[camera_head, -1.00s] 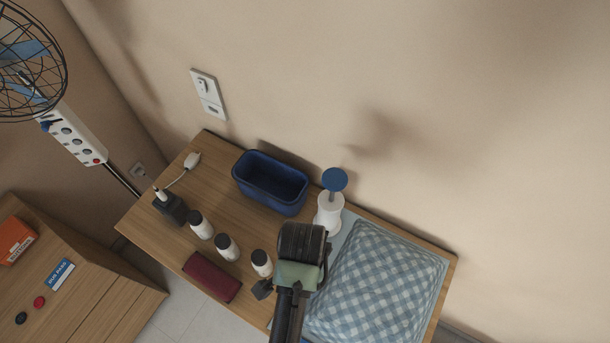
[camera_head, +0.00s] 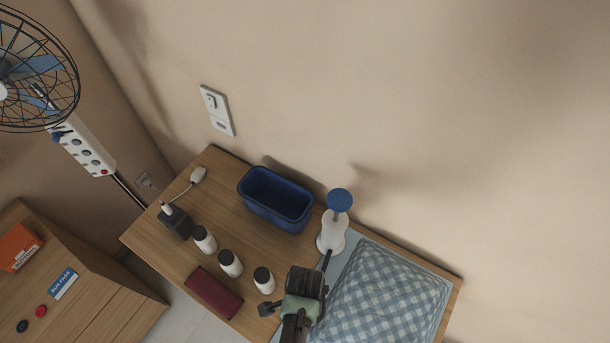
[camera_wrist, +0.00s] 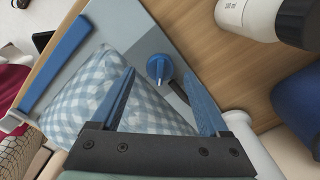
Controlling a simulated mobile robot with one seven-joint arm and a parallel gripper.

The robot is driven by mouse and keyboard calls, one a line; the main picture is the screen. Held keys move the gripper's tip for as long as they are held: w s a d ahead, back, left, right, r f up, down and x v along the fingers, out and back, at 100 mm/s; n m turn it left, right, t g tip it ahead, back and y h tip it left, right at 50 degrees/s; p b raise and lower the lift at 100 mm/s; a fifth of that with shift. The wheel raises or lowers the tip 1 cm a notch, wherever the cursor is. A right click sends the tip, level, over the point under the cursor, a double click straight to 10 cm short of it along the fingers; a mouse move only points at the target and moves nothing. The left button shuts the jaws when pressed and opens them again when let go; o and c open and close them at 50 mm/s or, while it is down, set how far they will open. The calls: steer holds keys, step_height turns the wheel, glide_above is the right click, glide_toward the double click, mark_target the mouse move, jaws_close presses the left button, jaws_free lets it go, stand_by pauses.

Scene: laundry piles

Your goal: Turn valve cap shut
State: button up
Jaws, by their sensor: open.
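My gripper (camera_wrist: 160,76) is open and empty, with one blue finger on each side of the cap in the picture. I cannot tell the height gap between fingertips and cap.
A white stand (camera_head: 332,232) topped by a blue disc (camera_head: 340,200) is close behind my gripper. Several white bottles (camera_head: 230,263), a dark red case (camera_head: 214,292) and a blue bin (camera_head: 273,223) share the wooden table (camera_head: 160,245). The wall is close behind.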

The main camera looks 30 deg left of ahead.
steer(key=shift+f, duration=1)
jaws_close()
